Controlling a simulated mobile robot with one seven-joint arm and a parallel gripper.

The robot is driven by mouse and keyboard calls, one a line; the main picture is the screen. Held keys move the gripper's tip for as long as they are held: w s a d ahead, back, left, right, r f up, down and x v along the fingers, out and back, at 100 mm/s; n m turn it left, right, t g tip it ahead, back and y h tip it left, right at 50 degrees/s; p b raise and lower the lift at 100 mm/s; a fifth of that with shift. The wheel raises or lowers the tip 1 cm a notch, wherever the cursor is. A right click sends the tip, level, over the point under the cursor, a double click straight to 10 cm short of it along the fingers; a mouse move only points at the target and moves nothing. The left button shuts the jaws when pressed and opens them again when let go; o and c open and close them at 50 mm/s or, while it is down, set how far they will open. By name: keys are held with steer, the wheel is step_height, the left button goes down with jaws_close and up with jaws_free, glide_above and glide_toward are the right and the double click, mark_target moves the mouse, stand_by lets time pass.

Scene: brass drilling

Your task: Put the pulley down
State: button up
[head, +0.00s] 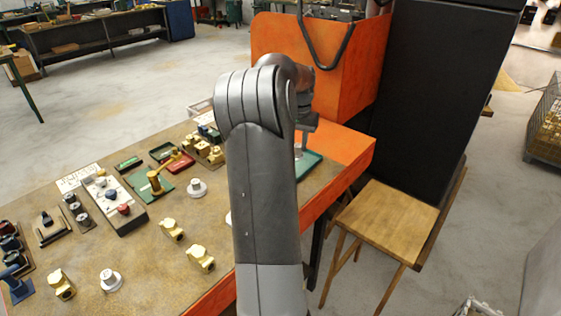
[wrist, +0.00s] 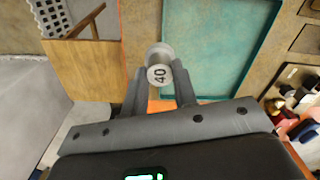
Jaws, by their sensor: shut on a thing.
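The pulley (wrist: 159,58) is a small pale grey spool marked "40", held between the two fingertips of my gripper (wrist: 160,82) in the wrist view. A teal-green tray (wrist: 262,52) lies beyond and to the right of it, with its bare floor showing. The pulley appears beside the tray's left edge in that picture; its height above the table is unclear. In the head view my arm hides most of the gripper (head: 304,138) and the tray (head: 312,164), whose right part shows at the table's far right end.
Similar white pulleys (head: 197,187) stand on the table (head: 150,245) among brass fittings (head: 201,258), small trays and a grey block with knobs. An orange machine (head: 275,60) rises behind the table. A wooden stool (head: 385,215) stands right of it.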

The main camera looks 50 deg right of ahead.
steer(key=shift+m, duration=0.4)
steer(key=shift+w+a+f, duration=0.2)
steer(key=shift+w+f, duration=2.4)
steer(key=shift+f, duration=0.25)
steer(key=shift+w+a+f, duration=0.2)
steer(key=shift+w+f, duration=2.4)
steer(key=shift+f, duration=0.2)
steer(key=shift+f, duration=0.2)
steer(key=o, duration=1)
